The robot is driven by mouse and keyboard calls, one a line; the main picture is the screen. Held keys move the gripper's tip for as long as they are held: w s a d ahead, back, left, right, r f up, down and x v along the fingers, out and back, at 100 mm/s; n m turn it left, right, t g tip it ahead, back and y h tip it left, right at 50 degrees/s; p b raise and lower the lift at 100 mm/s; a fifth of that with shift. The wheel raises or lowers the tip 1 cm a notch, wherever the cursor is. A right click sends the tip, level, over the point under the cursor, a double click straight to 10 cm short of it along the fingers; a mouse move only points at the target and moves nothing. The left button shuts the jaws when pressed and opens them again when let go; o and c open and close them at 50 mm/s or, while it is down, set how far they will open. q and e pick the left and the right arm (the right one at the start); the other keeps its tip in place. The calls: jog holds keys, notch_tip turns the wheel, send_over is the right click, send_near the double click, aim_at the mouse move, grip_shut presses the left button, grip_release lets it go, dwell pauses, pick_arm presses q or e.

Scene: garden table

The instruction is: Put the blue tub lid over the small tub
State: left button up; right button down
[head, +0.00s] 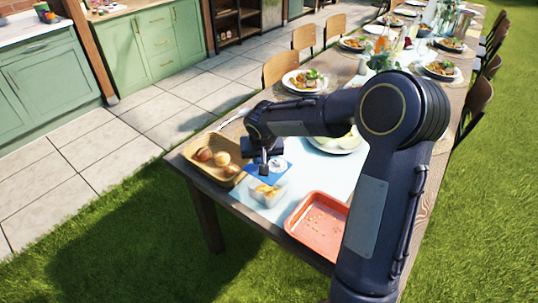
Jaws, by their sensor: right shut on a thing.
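My right gripper (264,167) reaches down at the near left end of the table and is shut on the blue tub lid (256,172). The lid shows as a flat blue patch around the fingertips, partly hidden by them. The small tub (275,199) is clear, with yellowish food in it. It stands on the table just in front of and below the gripper in the picture. The lid is just behind the tub in the picture; I cannot tell its height above the table. My left gripper is not in view.
A tan tray (197,172) with bread rolls is left of the gripper. A red tray (318,224) with crumbs lies right of the tub. A plate (338,149) stands behind, partly hidden by my right arm. Set plates and chairs line the far table.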

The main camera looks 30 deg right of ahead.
jog(key=shift+f+b, duration=1.25)
jog(key=shift+f, duration=0.6)
jog(key=shift+f+b, duration=1)
jog(key=shift+b, duration=0.05)
jog(key=shift+d+f+b, duration=0.1)
jog(key=shift+f+b, duration=0.35)
jog(key=shift+b, duration=0.2)
jog(key=c, duration=1.2)
grip_release()
jog(key=shift+r, duration=0.1)
jog(key=v, duration=0.7)
jog(key=shift+s+r, duration=0.15)
jog(key=shift+r, duration=0.1)
